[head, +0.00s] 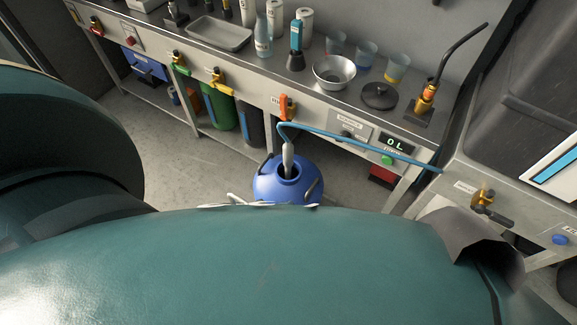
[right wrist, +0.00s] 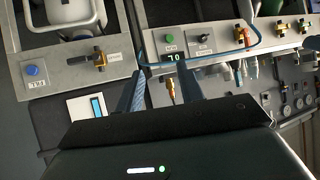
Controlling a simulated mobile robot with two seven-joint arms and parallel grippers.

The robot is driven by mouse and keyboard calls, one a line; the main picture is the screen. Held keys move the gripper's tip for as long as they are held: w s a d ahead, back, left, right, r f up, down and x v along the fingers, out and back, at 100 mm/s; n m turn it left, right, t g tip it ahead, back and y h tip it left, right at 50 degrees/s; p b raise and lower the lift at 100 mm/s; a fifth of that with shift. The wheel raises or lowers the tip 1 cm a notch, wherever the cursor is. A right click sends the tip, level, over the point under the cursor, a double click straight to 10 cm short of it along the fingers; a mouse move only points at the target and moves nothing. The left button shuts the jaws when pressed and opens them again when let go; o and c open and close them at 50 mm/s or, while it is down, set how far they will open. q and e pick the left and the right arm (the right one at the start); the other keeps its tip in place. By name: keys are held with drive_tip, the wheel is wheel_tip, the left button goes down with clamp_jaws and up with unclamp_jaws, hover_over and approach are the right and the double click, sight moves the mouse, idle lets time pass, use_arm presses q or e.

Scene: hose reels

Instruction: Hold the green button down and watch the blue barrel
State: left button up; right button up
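The green button (head: 387,160) sits on the counter's front panel, just below a display (head: 395,144) that reads "0L". In the right wrist view, upside down, the green button (right wrist: 169,38) shows beyond my right gripper (right wrist: 163,74). Its two fingers are apart with nothing between them, and they look clear of the button. The blue barrel (head: 262,187) stands on the floor before the counter. A nozzle (head: 288,158) on a blue hose (head: 340,134) points into its open mouth. My teal arm hides the barrel's lower part. My left gripper does not show.
The counter (head: 190,55) carries a metal bowl (head: 334,72), cups, bottles and a tray (head: 220,33). An orange-handled tap (head: 285,107) sits above the barrel. Another yellow tap (head: 484,197) and a blue button (head: 560,240) are at the right.

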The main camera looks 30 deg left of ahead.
drive_tip(key=c, duration=0.8)
drive_tip(key=shift+s, duration=0.1)
drive_tip(key=shift+s+f, duration=0.2)
drive_tip(key=shift+w+r, duration=0.15)
drive_tip(key=shift+w, duration=0.1)
idle(0.3)
